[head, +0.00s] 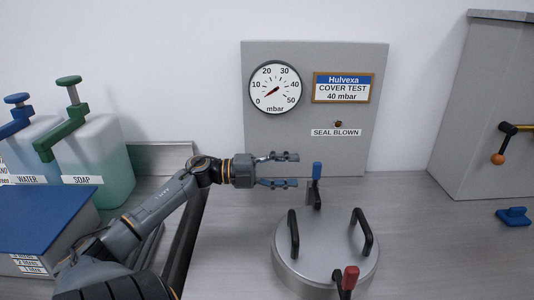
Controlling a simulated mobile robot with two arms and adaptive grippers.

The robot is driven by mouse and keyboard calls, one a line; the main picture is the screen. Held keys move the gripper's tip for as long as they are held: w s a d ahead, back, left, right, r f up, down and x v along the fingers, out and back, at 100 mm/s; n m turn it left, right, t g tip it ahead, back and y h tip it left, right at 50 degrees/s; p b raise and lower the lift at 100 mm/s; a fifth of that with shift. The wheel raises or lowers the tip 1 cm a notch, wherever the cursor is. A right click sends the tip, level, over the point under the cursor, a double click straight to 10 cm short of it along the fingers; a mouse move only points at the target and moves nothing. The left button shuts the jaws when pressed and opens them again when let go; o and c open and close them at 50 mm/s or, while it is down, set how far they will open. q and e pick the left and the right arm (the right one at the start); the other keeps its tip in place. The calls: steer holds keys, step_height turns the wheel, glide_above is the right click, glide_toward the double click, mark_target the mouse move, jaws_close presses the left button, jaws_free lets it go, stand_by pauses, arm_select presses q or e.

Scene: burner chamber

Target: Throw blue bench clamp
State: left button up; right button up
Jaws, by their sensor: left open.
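The blue bench clamp (316,172) has an upright blue handle on a grey metal base, at the back edge of a round metal cover (326,262). My left gripper (295,170) is open and empty, just left of the blue handle. Its two fingers point right toward the handle, with a small gap in the picture; depth between them is hard to judge. A second clamp with a red handle (350,278) stands at the front of the cover. My right gripper is not in view.
Two black handles rise from the cover. Behind stands a grey panel with a gauge (275,88) and a "SEAL BLOWN" label (336,132). A grey cabinet (485,110) and a small blue object (513,216) are right. Soap (98,160) and water jugs and a blue-lidded box (40,218) are left.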

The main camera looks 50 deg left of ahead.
arm_select(q)
steer(key=v, duration=0.7)
stand_by(0.4)
